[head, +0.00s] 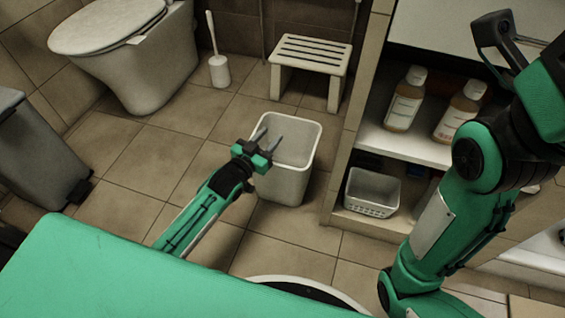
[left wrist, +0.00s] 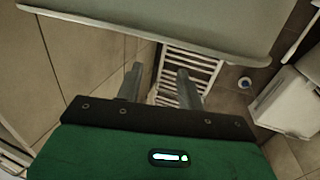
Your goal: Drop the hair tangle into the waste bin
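The waste bin (head: 285,187) is a pale, open-topped tub standing upright on the tiled floor in the head view. My left gripper (head: 269,134) is over the near left part of its opening, with its two fingers apart. In the left wrist view the fingers (left wrist: 158,82) are also spread, with nothing visible between them. A pale broad surface at the top of that view looks like the bin (left wrist: 160,22). I see no hair tangle in either view; the bin's bottom is partly hidden. My right arm stands at the right of the head view, and I cannot make out its gripper.
A slatted white stool (head: 311,53) stands behind the bin. A toilet (head: 150,65) and toilet brush (head: 219,70) are at back left. A grey pedal bin (head: 40,150) is at far left. Shelves with bottles (head: 404,104) and a basket (head: 372,192) are at right.

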